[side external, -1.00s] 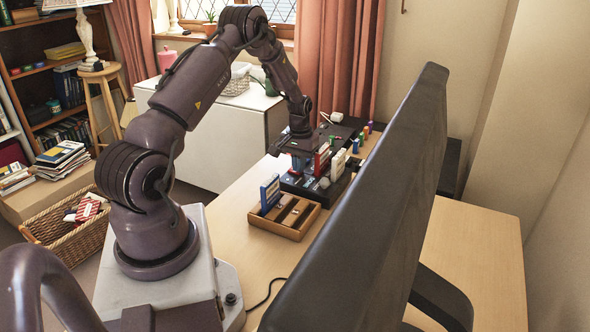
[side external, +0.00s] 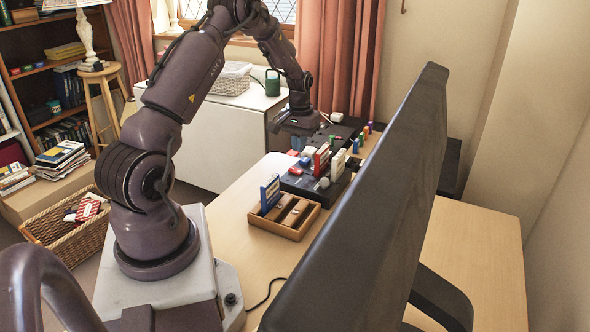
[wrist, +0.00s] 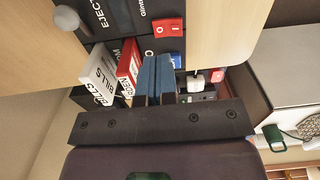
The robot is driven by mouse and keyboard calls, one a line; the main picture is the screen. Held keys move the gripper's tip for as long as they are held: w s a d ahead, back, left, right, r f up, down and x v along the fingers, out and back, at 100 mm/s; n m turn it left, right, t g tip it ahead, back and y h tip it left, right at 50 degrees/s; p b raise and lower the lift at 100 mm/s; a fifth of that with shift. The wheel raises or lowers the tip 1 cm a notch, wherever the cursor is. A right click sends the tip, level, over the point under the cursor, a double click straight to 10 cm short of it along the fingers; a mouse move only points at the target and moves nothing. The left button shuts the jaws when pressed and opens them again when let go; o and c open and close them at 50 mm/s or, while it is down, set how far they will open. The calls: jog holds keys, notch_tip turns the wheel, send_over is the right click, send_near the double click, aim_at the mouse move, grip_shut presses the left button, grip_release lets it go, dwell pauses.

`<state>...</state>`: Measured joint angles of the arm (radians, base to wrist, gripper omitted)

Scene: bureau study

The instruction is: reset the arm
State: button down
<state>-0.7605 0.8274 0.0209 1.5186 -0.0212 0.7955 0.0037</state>
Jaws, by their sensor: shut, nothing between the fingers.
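My gripper (side external: 298,143) hangs above the far part of a dark console on the desk in the side view. In the wrist view its two blue-grey fingers (wrist: 156,80) are together, with nothing held between them. The arm is bent, with its upper part cut off at the top of the side view. The console (side external: 327,190) carries a red upright block (side external: 321,158) and a white one (side external: 338,164). In the wrist view the white block (wrist: 100,75) reads "BILLS" and stands beside the red block (wrist: 128,66), close to the fingers.
A wooden tray (side external: 293,233) holding a blue upright block (side external: 270,193) stands nearer on the desk. A large black monitor (side external: 365,200) hides much of the desk's right side. A white cabinet (side external: 222,140) stands behind. A wicker basket (side external: 75,245) is at left.

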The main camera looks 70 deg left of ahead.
jog(key=shift+r, duration=0.35)
jog(key=shift+s+d+f+g+h, duration=0.15)
jog(key=shift+s+d+f, duration=0.1)
jog(key=shift+s+d, duration=0.2)
jog(key=shift+s+d+f+g+h, duration=0.15)
jog(key=shift+s+d+f, duration=0.05)
jog(key=shift+s+d, duration=0.25)
jog(key=s+d+r+m+t, duration=0.2)
jog(key=s+d+r+m, duration=0.1)
jog(key=d+r, duration=0.5)
jog(key=s+d+r+m+t, duration=0.2)
jog(key=s+d+r, duration=0.3)
jog(key=d, duration=0.8)
jog(key=s+d+r+m+t, duration=0.2)
jog(key=s+d+r+m, duration=0.2)
jog(key=d+r, duration=0.6)
jog(key=shift+s+d+r, duration=0.15)
jog(key=shift+s+r, duration=0.05)
jog(key=shift+r, duration=0.4)
